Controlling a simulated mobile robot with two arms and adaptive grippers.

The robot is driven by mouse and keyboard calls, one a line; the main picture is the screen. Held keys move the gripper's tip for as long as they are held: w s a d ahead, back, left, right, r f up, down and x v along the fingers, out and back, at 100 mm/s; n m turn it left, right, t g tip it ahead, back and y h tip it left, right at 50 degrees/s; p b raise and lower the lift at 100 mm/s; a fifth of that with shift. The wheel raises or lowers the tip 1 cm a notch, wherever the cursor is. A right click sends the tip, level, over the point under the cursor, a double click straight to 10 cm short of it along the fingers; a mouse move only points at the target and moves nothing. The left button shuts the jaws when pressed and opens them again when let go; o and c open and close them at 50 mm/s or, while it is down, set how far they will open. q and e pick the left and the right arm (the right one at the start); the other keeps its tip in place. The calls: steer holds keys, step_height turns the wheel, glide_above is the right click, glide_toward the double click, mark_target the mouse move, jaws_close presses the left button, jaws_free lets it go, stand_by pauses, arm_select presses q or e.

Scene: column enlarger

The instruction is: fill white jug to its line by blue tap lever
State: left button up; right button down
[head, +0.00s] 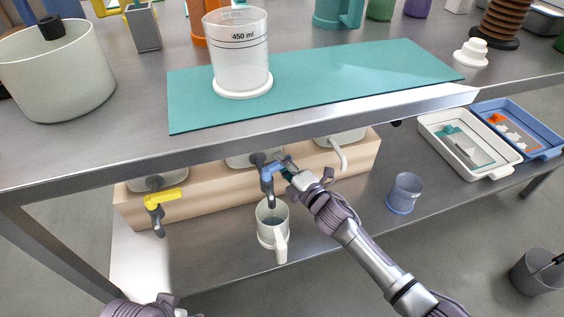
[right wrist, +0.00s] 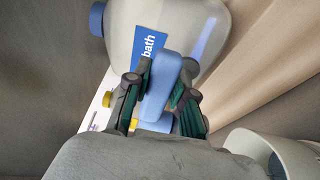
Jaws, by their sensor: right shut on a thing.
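The white jug (head: 266,235) stands upright on the lower shelf under the blue tap, its handle towards me. Its inside looks bluish-grey low down; I cannot make out its line or the level. The blue tap lever (head: 268,171) is on the middle tap of the wooden rack. My right gripper (head: 289,172) is shut on the lever from the right. In the right wrist view, the blue lever (right wrist: 161,88) sits between the two dark fingers (right wrist: 158,98), and a jug's rim (right wrist: 262,138) shows at lower right. Only a bit of my left arm shows, at the bottom left.
A yellow tap lever (head: 163,199) is on the left. A blue-grey cup (head: 404,194) stands right of the jug. A white tray (head: 432,124) and a blue tray (head: 553,150) lie further right. The upper bench edge (head: 330,118) overhangs the rack. A clear measuring beaker (head: 240,65) stands above.

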steer(key=c, duration=1)
jaws_free()
steer(key=shift+o, duration=0.2)
steer(key=shift+s, duration=0.1)
steer(key=v, duration=1.2)
steer(key=shift+a, duration=0.1)
